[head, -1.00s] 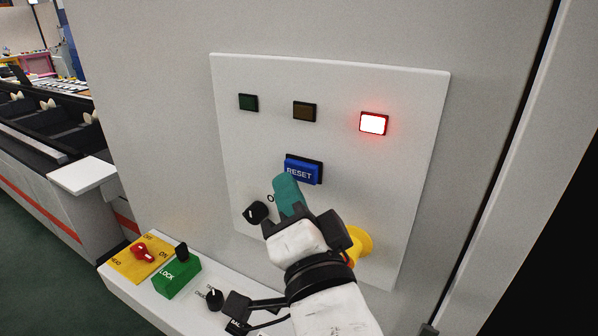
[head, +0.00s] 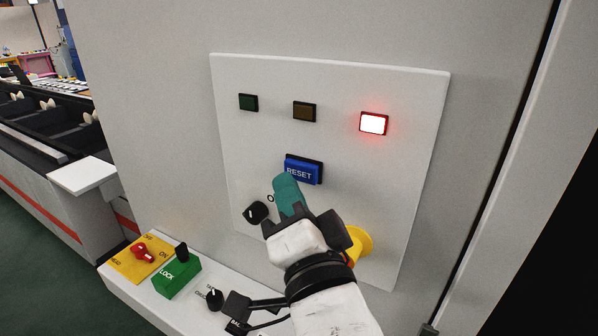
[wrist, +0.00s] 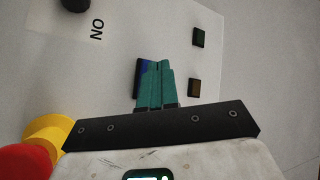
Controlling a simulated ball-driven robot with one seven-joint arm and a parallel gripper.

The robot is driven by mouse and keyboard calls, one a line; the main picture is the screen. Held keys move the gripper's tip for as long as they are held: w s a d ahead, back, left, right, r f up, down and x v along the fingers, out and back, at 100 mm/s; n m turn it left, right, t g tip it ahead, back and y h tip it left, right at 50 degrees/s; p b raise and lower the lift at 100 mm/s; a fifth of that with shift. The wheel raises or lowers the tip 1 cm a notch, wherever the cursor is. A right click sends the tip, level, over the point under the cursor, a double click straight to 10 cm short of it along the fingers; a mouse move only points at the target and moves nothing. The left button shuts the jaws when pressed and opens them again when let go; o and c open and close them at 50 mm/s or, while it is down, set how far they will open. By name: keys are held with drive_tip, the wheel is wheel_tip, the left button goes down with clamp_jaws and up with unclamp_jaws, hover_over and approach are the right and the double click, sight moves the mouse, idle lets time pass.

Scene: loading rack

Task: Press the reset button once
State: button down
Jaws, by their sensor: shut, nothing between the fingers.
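The blue reset button (head: 303,171), labelled RESET, sits in a dark frame at the middle of the white control panel (head: 410,190). My gripper (head: 285,178) is shut with nothing held, its teal fingertips at the button's lower left edge in the head view. In the wrist view the shut fingers (wrist: 155,68) overlap the button (wrist: 147,66), and only a dark-blue strip of it shows beside them. I cannot tell whether the tips touch the button or hover just in front of it. The red lamp (head: 373,123) at upper right is lit.
The green lamp (head: 248,102) and amber lamp (head: 304,112) are dark. A black knob (head: 256,212) sits left of my gripper. A yellow-based red button (wrist: 25,160) is partly hidden behind my wrist. A ledge below carries a red switch (head: 143,252) and green lock block (head: 177,277).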

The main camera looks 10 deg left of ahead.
drive_tip(key=shift+w+d, duration=0.1)
drive_tip(key=shift+w, duration=0.05)
drive_tip(key=shift+w, duration=0.25)
drive_tip(key=shift+w+d, duration=0.2)
drive_tip(key=shift+w, duration=0.2)
idle(0.7)
drive_tip(key=shift+s, duration=0.15)
drive_tip(key=shift+s+a+b, duration=0.25)
drive_tip(key=shift+s+b, duration=0.15)
drive_tip(key=shift+s, duration=0.25)
drive_tip(key=shift+s, duration=0.1)
drive_tip(key=shift+s+a+b, duration=0.3)
drive_tip(key=shift+s, duration=0.45)
drive_tip(key=shift+s+a+b, duration=0.25)
drive_tip(key=shift+s+b, duration=0.1)
drive_tip(key=shift+s, duration=0.45)
drive_tip(key=shift+s+a+b, duration=0.3)
drive_tip(key=shift+s, duration=0.45)
